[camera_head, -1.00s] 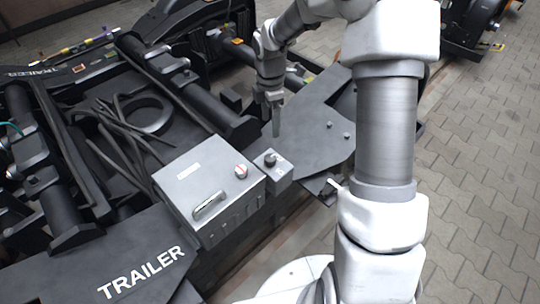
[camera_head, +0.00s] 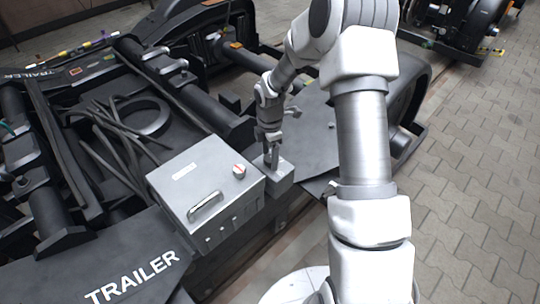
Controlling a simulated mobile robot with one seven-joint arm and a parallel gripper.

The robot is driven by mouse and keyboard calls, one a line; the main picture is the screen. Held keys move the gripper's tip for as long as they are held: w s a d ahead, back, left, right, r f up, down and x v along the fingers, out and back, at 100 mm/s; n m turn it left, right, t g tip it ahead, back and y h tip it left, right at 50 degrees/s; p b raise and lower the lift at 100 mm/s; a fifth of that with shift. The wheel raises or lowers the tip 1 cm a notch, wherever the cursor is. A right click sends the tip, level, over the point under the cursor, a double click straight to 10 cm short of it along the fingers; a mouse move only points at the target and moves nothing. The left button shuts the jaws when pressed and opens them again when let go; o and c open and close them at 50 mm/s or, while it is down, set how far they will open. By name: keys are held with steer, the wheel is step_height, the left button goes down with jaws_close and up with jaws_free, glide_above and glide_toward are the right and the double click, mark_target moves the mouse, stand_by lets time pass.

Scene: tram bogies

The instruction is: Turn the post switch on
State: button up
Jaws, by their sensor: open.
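The small grey switch box (camera_head: 283,176) sits beside the right side of a larger grey control box (camera_head: 200,185). My gripper (camera_head: 271,166) points down at the top of the small box, over the spot of its dark knob. The fingers cover the knob, so I cannot tell whether they touch it or stand around it. My gripper is open. The larger box has a red and white knob (camera_head: 239,171) on top and a handle (camera_head: 205,206) on its front part.
The black bogie frame (camera_head: 120,262) marked TRAILER surrounds the boxes. Loose dark cables and a ring (camera_head: 148,117) lie to the left. A flat dark plate (camera_head: 315,140) is right of my gripper. Paved floor (camera_head: 470,190) is clear at the right.

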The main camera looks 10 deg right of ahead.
jaws_close()
stand_by(0.3)
steer(key=shift+m, duration=0.3)
steer(key=m+p, duration=0.1)
steer(key=m, duration=0.2)
steer(key=shift+r, duration=0.1)
steer(key=m+p, duration=0.1)
steer(key=m, duration=0.5)
steer(key=m+p, duration=0.1)
steer(key=m, duration=0.3)
steer(key=shift+m, duration=2.4)
